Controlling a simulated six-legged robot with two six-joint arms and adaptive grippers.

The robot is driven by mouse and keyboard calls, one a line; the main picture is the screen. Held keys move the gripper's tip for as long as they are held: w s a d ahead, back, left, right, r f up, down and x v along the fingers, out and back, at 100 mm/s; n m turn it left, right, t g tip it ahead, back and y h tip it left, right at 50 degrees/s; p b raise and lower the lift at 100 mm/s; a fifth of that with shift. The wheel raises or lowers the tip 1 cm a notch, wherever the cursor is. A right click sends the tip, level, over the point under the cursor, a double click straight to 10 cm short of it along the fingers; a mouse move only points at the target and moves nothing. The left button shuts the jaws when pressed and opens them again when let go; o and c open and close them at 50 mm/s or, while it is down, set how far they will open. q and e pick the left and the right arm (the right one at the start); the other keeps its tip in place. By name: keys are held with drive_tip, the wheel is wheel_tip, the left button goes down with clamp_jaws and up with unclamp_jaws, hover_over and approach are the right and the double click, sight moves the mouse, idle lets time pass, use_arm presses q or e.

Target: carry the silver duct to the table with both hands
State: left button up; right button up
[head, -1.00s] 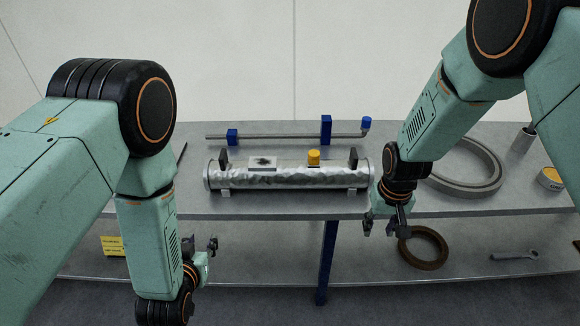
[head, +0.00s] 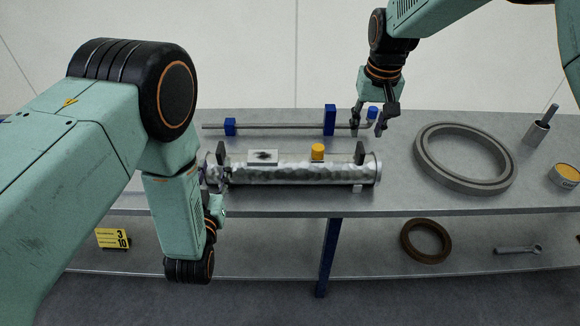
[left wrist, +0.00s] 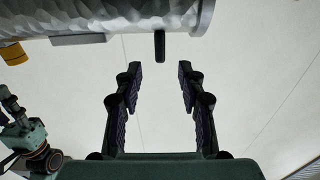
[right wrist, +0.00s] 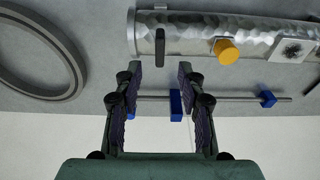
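The silver duct (head: 285,174), a dented tube with a yellow cap (head: 318,151), lies lengthwise on a grey bench top (head: 300,202). Black upright handles stand near its left end (head: 221,152) and right end (head: 360,152). My left gripper (head: 222,184) is at the duct's left end, partly hidden by my forearm. In the left wrist view it is open, with a black handle (left wrist: 159,46) ahead of the gap between its fingers. My right gripper (head: 369,131) is open above and behind the duct's right end. In the right wrist view a handle (right wrist: 160,47) is just ahead of its fingertips.
A thin pipe with blue blocks (head: 275,126) lies behind the duct. A large grey ring (head: 430,165), a cup with a rod (head: 537,133) and a yellow-topped tin (head: 566,175) stand right. A lower shelf holds a brown ring (head: 408,241) and a wrench (head: 518,249).

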sight(218, 155)
use_arm(q)
drive_tip(key=w, duration=0.7)
drive_tip(key=shift+w+d, duration=0.1)
use_arm(e)
drive_tip(key=f, duration=0.5)
drive_tip(key=w+f, duration=0.1)
drive_tip(key=f, duration=0.1)
drive_tip(key=shift+d+f, duration=0.1)
drive_tip(key=shift+f, duration=0.05)
use_arm(q)
drive_tip(key=shift+w+f, duration=0.1)
drive_tip(key=shift+w, duration=0.2)
use_arm(e)
drive_tip(key=shift+f, duration=0.25)
use_arm(q)
drive_tip(key=shift+c, duration=0.4)
use_arm(e)
drive_tip(key=shift+c, duration=0.4)
